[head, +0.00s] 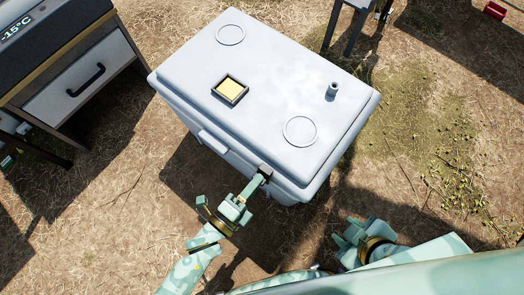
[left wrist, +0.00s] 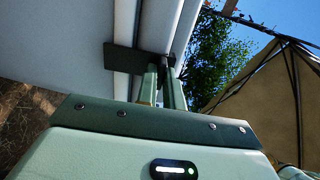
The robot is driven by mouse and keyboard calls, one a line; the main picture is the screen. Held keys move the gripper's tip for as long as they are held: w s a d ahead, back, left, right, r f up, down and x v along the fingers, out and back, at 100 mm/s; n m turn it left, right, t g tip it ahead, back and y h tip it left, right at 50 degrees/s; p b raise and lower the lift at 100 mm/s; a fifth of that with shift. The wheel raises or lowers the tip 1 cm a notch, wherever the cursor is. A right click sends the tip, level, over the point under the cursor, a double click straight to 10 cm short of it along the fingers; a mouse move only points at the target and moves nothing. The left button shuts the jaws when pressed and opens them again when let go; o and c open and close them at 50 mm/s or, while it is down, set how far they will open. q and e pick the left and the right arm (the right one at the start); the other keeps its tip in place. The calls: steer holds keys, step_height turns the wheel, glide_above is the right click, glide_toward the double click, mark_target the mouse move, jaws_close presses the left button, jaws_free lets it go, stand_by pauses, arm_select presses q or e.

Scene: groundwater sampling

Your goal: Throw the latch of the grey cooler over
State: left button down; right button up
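The grey cooler (head: 275,85) stands in the middle of the head view with its lid closed. A dark latch (head: 265,169) sits on its near side, right of a pale handle (head: 212,143). My left gripper (head: 256,182) is at this latch. In the left wrist view, its two fingers (left wrist: 163,80) lie close together, with their tips at the dark latch plate (left wrist: 124,59). They look shut; I see no clear grip on the latch, and the tips are partly hidden. My right gripper (head: 350,236) is off to the right, clear of the cooler; its finger gap is unclear.
A cabinet (head: 75,82) with a drawer and a temperature display stands at the left. Table legs (head: 345,28) show at the top, and a red object (head: 495,10) lies at the upper right. Dry ground (head: 120,200) around the cooler is mostly open.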

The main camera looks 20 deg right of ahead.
arm_select(q)
steer(key=c, duration=2.2)
jaws_free()
steer(key=shift+s+a+f+t+h, duration=0.3)
steer(key=shift+s+a+f, duration=0.1)
steer(key=shift+f, duration=0.15)
steer(key=shift+s+a+f+t+h, duration=0.25)
steer(key=shift+a+f+h, duration=0.1)
steer(key=shift+f, duration=0.2)
steer(key=c, duration=2)
jaws_free()
steer(key=shift+s+a+f+h, duration=0.25)
steer(key=shift+a+f, duration=0.1)
steer(key=shift+a, duration=0.05)
steer(key=shift+c, duration=0.2)
